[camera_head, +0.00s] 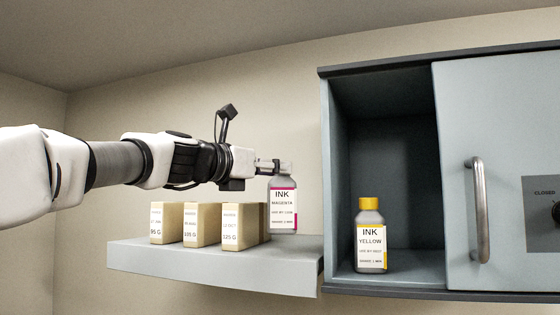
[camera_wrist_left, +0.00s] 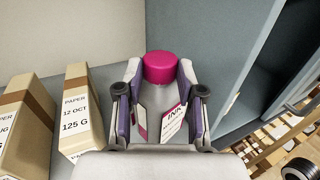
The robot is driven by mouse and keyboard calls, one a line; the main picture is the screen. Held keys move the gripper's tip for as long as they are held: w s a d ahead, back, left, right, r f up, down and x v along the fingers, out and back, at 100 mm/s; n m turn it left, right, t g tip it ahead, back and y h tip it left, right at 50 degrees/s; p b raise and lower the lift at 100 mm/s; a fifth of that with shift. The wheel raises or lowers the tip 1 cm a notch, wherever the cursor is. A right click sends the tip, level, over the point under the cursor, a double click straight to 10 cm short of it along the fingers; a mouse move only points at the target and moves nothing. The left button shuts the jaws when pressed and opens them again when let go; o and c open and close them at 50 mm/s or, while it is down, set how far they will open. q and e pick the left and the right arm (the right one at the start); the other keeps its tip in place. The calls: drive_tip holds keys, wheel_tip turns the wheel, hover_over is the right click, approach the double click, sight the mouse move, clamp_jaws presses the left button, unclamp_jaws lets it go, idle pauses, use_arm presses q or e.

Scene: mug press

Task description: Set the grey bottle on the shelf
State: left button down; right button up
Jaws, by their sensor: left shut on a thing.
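The grey bottle (camera_head: 283,210), labelled INK MAGENTA, is upright at the right end of the shelf (camera_head: 215,267), beside the cabinet's side wall. I cannot tell whether its base touches the shelf or hangs just above it. My left gripper (camera_head: 272,166) comes from the left and is shut on the bottle near its top. The left wrist view shows the bottle's magenta cap (camera_wrist_left: 161,67) between the two fingers (camera_wrist_left: 160,112); its lower body is largely hidden there. My right gripper is not in view.
Several paper packs (camera_head: 202,224) stand on the shelf left of the bottle, the nearest (camera_wrist_left: 82,110) close to my left finger. An open cabinet compartment (camera_head: 392,130) on the right holds a yellow-capped ink bottle (camera_head: 371,240). A door with a handle (camera_head: 480,210) covers the cabinet's right part.

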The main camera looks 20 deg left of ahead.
use_arm(q)
drive_tip(key=shift+w+r+p, duration=0.55)
drive_tip(key=shift+w+p, duration=0.05)
drive_tip(key=shift+p, duration=0.4)
drive_tip(key=w+f+p, duration=0.1)
drive_tip(key=w+f, duration=0.3)
drive_tip(key=f, duration=0.1)
drive_tip(key=shift+a, duration=0.35)
drive_tip(key=c, duration=0.7)
unclamp_jaws()
drive_tip(key=shift+w+f, duration=0.2)
drive_tip(key=shift+w, duration=0.1)
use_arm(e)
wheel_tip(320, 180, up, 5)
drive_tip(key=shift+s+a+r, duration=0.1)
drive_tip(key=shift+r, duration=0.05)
use_arm(q)
drive_tip(key=shift+d, duration=0.1)
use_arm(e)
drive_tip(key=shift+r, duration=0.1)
